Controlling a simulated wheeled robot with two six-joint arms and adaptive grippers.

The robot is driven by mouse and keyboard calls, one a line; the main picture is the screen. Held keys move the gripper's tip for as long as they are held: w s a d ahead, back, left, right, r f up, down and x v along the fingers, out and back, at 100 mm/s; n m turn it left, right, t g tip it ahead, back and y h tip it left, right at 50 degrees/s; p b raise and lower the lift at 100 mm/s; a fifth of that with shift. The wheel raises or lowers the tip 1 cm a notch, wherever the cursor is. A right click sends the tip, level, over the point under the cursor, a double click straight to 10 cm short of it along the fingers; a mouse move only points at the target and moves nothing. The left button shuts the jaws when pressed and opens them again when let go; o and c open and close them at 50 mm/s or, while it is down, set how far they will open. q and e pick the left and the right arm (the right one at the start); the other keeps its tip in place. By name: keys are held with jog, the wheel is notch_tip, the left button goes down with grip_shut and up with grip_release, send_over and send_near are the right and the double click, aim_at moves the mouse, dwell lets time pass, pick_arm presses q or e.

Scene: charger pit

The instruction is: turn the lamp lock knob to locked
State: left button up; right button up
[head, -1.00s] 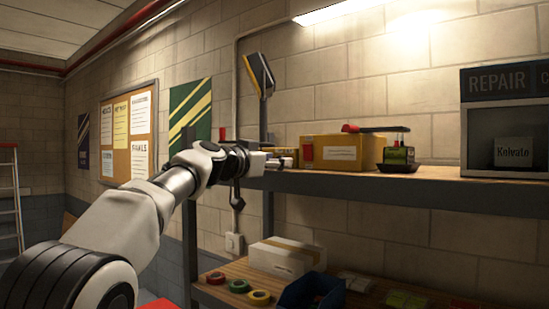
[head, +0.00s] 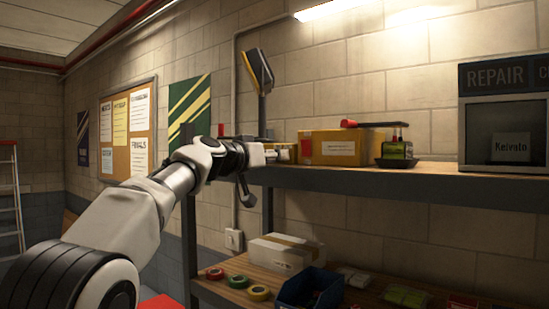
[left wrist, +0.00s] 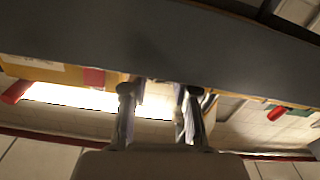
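The lamp (head: 258,73) stands on a dark post at the left end of the upper shelf in the head view. I cannot make out its lock knob; my wrist may hide it. My left gripper (head: 279,153) reaches in from the left at about shelf height, in front of the post and near a yellow box. In the left wrist view, the two fingers of my left gripper (left wrist: 158,100) stand apart, with no clear object held between them. Their tips lie close to the grey shelf edge in that picture. My right gripper is in neither view.
The upper shelf (head: 430,200) carries a yellow-brown box (head: 340,148), a small dark tray (head: 397,163) and a repair cabinet (head: 505,80). The lower shelf holds a white box (head: 287,254), tape rolls (head: 237,282) and a blue bin (head: 310,288).

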pick_arm(q)
jog(key=o, duration=0.4)
jog(key=shift+a+r, duration=0.1)
jog(key=shift+r, duration=0.1)
jog(key=shift+f, duration=0.1)
jog(key=v, duration=1.2)
